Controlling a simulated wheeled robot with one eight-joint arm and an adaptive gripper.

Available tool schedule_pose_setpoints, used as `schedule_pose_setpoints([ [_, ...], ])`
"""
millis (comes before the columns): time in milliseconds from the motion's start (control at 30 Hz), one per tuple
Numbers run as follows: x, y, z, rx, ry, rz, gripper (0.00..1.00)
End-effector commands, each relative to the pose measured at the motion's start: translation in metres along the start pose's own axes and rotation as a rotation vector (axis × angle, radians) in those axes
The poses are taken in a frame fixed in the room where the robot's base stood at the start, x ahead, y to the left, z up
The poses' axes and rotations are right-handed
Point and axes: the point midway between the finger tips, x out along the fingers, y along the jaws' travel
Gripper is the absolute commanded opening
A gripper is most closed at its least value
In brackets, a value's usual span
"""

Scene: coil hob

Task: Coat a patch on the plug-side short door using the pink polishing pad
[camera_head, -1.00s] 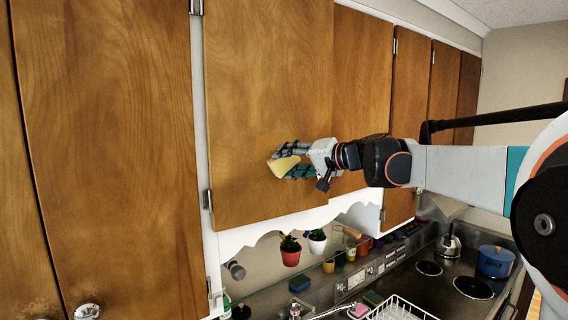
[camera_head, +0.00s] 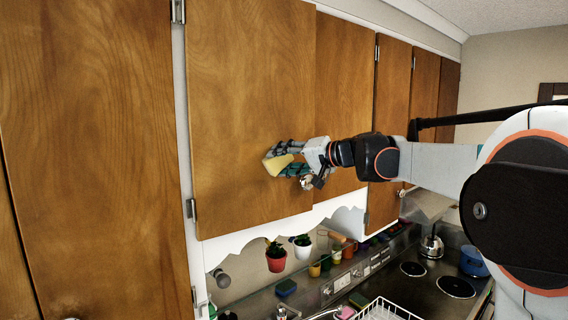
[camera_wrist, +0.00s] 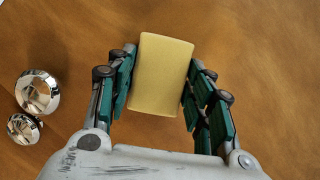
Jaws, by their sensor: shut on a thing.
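My gripper (camera_head: 281,162) is shut on a yellow block-like pad (camera_head: 275,165), held between its green-lined fingers. The wrist view shows the same pad (camera_wrist: 162,74) face-on between both finger pairs, with wood grain behind it. The pad is at the lower right part of a short wooden cabinet door (camera_head: 245,90). I cannot tell whether it touches the wood. No coated patch stands out on the door. A pink pad-like thing (camera_head: 346,312) lies on the counter by the sink, partly cut off by the frame. Which door is plug-side is not clear.
Two metal knobs (camera_wrist: 37,92) sit left of the gripper in the wrist view. A dish rack (camera_head: 385,309), kettle (camera_head: 431,245), blue pot (camera_head: 474,261) and hob coils (camera_head: 456,287) are on the counter below.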

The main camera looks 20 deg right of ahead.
Motion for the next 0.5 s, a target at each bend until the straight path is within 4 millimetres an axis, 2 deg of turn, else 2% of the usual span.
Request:
schedule_pose_setpoints([
  [500, 0.013, -0.018, 0.027, 0.000, -0.001, -0.001, 0.29],
])
